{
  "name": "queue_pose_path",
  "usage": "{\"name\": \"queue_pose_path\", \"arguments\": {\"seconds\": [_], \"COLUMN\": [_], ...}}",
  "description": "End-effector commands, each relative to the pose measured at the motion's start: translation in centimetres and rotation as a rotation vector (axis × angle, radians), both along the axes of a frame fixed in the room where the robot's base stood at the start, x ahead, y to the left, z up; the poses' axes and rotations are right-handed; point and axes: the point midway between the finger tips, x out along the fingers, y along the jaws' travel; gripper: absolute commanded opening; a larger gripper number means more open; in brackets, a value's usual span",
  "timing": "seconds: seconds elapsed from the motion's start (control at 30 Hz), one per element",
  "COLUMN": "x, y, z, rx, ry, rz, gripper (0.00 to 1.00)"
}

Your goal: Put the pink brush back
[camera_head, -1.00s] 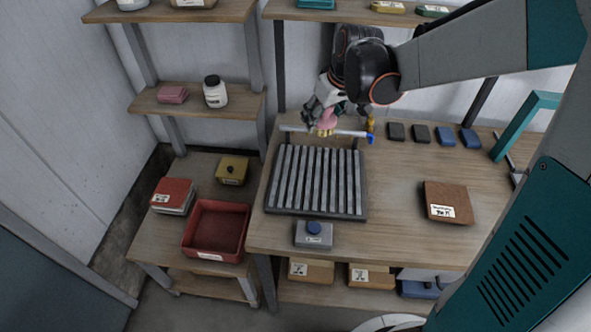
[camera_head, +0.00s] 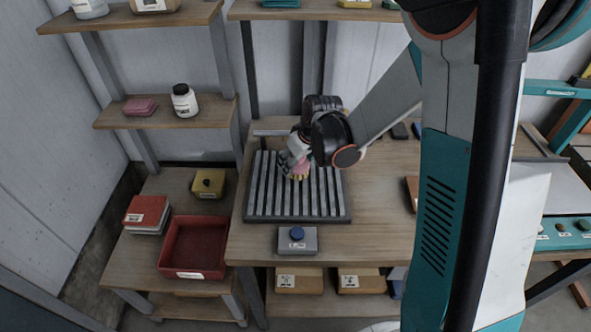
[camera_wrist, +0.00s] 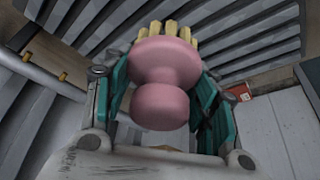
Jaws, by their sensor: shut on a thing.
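The pink brush (camera_wrist: 165,75) has a round pink knob handle and pale yellow bristles. My gripper (camera_wrist: 163,95) is shut on its pink handle, with a teal finger on each side. In the head view, my gripper (camera_head: 290,165) holds the brush (camera_head: 300,168) over the grey slatted rack (camera_head: 262,205) on the workbench, near the rack's upper middle. The bristles point away from the gripper. I cannot tell whether they touch the slats.
A metal bar (camera_head: 270,132) runs behind the rack. A red tray (camera_head: 193,248), red-topped stack (camera_head: 147,214) and yellow box (camera_head: 208,183) are on the left lower shelf. My arm hides much of the bench's right side.

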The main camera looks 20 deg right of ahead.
Motion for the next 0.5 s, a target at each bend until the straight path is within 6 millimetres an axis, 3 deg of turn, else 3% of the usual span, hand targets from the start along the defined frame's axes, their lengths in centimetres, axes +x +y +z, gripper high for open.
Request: {"name": "queue_pose_path", "arguments": {"seconds": [0.1, 0.2, 0.5], "x": [0.1, 0.1, 0.0], "y": [0.0, 0.0, 0.0], "z": [-2.2, -3.1, -3.1], "rx": [0.0, 0.0, 0.0], "ry": [0.0, 0.0, 0.0], "rz": [0.0, 0.0, 0.0], "gripper": [0.18, 0.18, 0.18]}}
